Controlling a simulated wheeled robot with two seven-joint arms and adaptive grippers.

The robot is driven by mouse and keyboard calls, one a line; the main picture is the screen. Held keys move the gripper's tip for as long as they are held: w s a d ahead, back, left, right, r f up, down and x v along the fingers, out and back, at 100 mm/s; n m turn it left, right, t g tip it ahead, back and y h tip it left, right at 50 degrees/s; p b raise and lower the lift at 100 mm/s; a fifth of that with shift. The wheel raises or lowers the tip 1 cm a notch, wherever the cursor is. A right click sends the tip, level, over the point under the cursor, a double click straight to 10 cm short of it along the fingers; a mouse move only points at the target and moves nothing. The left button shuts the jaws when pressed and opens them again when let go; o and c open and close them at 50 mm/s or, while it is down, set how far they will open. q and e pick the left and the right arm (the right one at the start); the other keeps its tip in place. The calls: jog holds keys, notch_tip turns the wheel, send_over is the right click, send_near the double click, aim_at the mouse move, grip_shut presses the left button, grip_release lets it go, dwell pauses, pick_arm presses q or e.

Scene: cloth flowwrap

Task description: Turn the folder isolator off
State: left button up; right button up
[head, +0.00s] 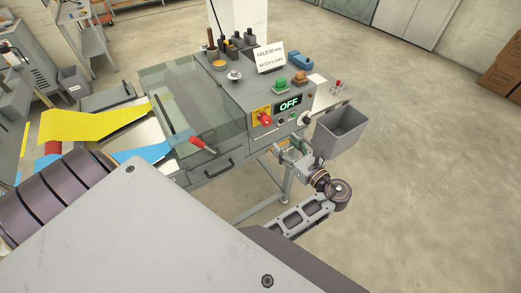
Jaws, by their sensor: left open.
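The folder (222,108) is a grey machine with a clear cover on its left part. On its front panel a red rotary isolator knob (264,119) sits on a yellow plate. A display (289,103) right of it reads OFF in green. My left gripper (286,146) is open and empty, just below and right of the knob, in front of the panel and apart from the knob as far as I can tell. The exact angle of the knob is too small to read. My right gripper is not in view.
A red-handled lever (203,144) sticks out at the cover's front. A grey bin (342,130) is right of the machine. Open floor lies to the right.

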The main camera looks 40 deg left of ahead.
pick_arm(q)
jog(key=s+f+n+g+h, duration=0.1)
jog(key=s+f+n+h, duration=0.3)
jog(key=f, duration=0.3)
jog(key=s+a+f+n+g+h+b, duration=0.1)
jog(key=s+f+n+h, duration=0.3)
jog(key=f, duration=0.4)
jog(key=s+a+f+n+g+h+b, duration=0.1)
jog(key=s+f+n+h, duration=0.3)
jog(key=f+n, duration=0.3)
jog(key=shift+s+a+f+n+h, duration=0.2)
jog(key=shift+s+f+n+h, duration=0.15)
jog(key=shift+f+h, duration=0.35)
dwell(0.6)
jog(key=shift+r, duration=0.15)
dwell(0.4)
